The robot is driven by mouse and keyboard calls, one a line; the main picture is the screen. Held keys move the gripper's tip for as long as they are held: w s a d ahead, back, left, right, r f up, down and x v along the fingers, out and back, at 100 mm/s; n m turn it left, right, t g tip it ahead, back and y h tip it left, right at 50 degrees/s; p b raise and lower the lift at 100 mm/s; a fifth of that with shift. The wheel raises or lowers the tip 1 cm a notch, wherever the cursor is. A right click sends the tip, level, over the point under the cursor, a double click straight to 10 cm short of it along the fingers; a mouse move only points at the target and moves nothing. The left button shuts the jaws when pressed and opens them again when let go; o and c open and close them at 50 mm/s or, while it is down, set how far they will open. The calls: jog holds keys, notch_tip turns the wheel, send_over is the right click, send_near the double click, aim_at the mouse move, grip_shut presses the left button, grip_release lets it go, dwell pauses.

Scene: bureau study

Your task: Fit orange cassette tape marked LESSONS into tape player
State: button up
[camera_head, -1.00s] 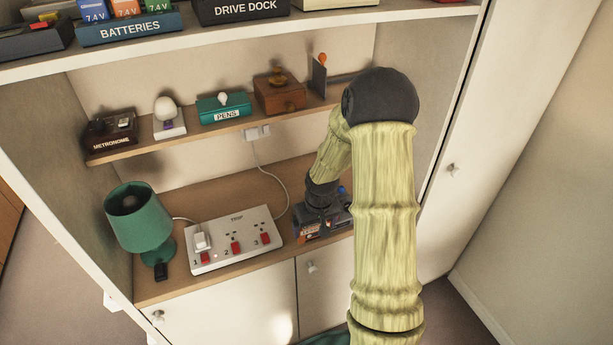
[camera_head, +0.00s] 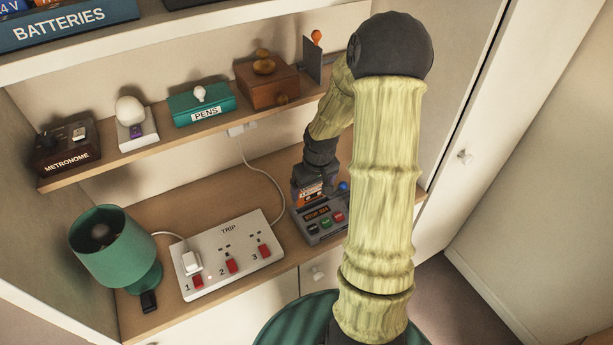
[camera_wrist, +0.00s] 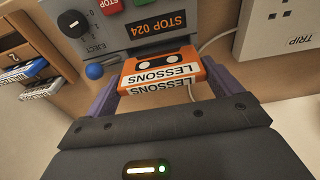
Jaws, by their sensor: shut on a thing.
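The orange cassette marked LESSONS (camera_wrist: 157,60) is held between the two fingers of my gripper (camera_wrist: 164,73), with its label facing the wrist camera. It also shows in the head view (camera_head: 311,192), below my gripper (camera_head: 310,181). The grey tape player (camera_head: 322,226) stands on the lower shelf, with coloured buttons and a display. In the wrist view, the player (camera_wrist: 138,45) lies just beyond the cassette and its display reads STOP 024. A blue knob (camera_wrist: 94,71) is to the left of the cassette. I cannot tell whether the cassette touches the player or its slot.
The white TRIP power strip (camera_head: 226,251) lies left of the player, with a cord behind it. A green lamp (camera_head: 110,245) stands further left. The upper shelf holds a metronome (camera_head: 66,150), a PENS box (camera_head: 202,103) and a wooden box (camera_head: 266,85). Other cassettes (camera_wrist: 40,88) show in the wrist view.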

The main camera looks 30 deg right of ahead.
aim_at(313, 200)
jog(key=shift+w, duration=0.15)
jog(key=shift+f+b, duration=0.75)
jog(key=shift+f+b, duration=1.25)
jog(key=shift+f, duration=0.6)
dwell(1.6)
jog(key=o, duration=0.6)
